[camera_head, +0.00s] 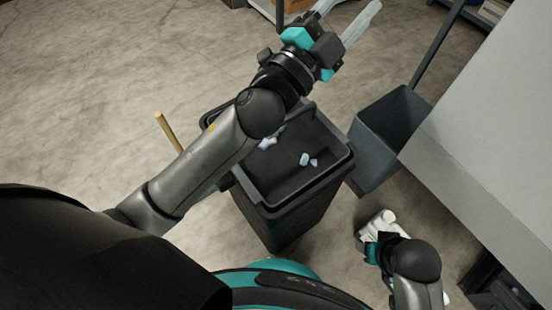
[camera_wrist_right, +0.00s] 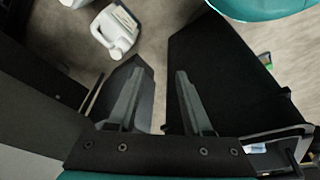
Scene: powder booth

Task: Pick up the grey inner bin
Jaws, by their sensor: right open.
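The dark grey bin (camera_head: 262,208) stands upright on the floor in the middle of the head view. A few pale scraps (camera_head: 304,159) lie inside it. I cannot clearly tell an inner bin from an outer one. My left forearm crosses over it and hides part of its far left rim. My left gripper (camera_head: 350,10) is open and empty, beyond the bin. My right gripper (camera_head: 366,243) is low, to the right of the bin. In the right wrist view its fingers (camera_wrist_right: 160,75) are apart with floor between them, and a dark bin wall (camera_wrist_right: 212,75) is to their right.
A dark open-topped dustpan (camera_head: 380,137) with a long handle stands right of the bin. A white jug (camera_head: 377,224) is on the floor by my right gripper; it also shows in the right wrist view (camera_wrist_right: 115,30). A large grey cabinet (camera_head: 490,130) bounds the right side.

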